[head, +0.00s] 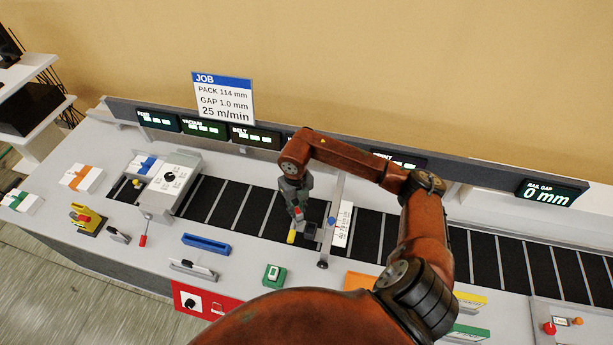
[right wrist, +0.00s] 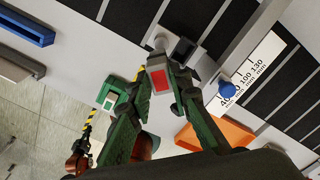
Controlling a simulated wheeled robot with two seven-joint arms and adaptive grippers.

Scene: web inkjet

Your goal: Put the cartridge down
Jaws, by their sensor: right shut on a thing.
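My right gripper (head: 298,212) hangs over the dark belt, just left of the upright post. It is shut on a small grey cartridge with a red face, the red showing between the green fingers in the right wrist view (right wrist: 160,80). In the head view the cartridge (head: 299,214) is mostly hidden by the fingers. A dark square block (head: 310,231) sits close beside it, and it also shows just past the cartridge in the right wrist view (right wrist: 183,48). I cannot tell whether they touch.
A white scale (head: 341,226) with a blue knob (head: 332,221) stands right of the gripper. A green switch box (head: 273,275), blue bar (head: 206,244) and red panel (head: 196,303) lie in front. A job sign (head: 223,98) and displays (head: 204,128) line the back.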

